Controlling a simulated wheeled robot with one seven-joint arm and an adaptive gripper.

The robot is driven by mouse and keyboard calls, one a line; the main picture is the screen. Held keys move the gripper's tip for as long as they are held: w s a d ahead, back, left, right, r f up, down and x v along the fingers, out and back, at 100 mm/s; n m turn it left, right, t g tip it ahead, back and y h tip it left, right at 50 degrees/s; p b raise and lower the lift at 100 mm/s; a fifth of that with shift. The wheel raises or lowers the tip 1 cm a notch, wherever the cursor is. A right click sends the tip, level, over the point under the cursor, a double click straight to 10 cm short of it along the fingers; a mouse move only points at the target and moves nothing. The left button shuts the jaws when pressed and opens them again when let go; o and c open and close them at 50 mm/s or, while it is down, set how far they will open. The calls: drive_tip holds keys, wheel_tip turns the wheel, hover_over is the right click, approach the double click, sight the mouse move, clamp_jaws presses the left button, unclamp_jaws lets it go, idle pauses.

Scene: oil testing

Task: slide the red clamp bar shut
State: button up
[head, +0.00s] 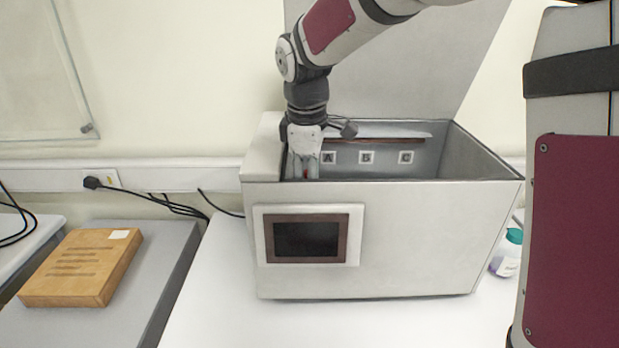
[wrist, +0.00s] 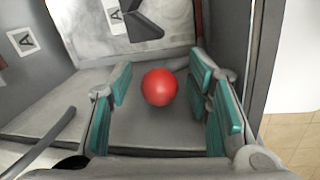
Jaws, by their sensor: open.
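The red ball-shaped end (wrist: 160,87) of the clamp bar shows in the wrist view, between the teal-padded fingers of my gripper (wrist: 162,105). The fingers stand apart on either side of it, with a visible gap on the left; contact on the right is unclear. In the head view my gripper (head: 304,170) reaches down into the left end of the open grey box (head: 400,240), and a bit of red (head: 306,173) shows between the fingers. The rest of the bar is hard to make out.
The box's lid (head: 440,60) stands raised behind. Labels A, B and C (head: 366,157) line the inner back wall. A dark screen (head: 306,239) is on the front.

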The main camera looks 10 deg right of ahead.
clamp_jaws()
drive_tip(key=w, duration=0.2)
drive_tip(key=shift+w+d+r+b, duration=0.1)
drive_tip(key=shift+w+d+b, duration=0.2)
drive_tip(key=shift+b, duration=0.1)
unclamp_jaws()
drive_tip(key=shift+w, duration=0.1)
wheel_tip(320, 180, up, 12)
drive_tip(key=s, duration=0.2)
drive_tip(key=shift+s+a, duration=0.15)
drive_tip(key=shift+a, duration=0.3)
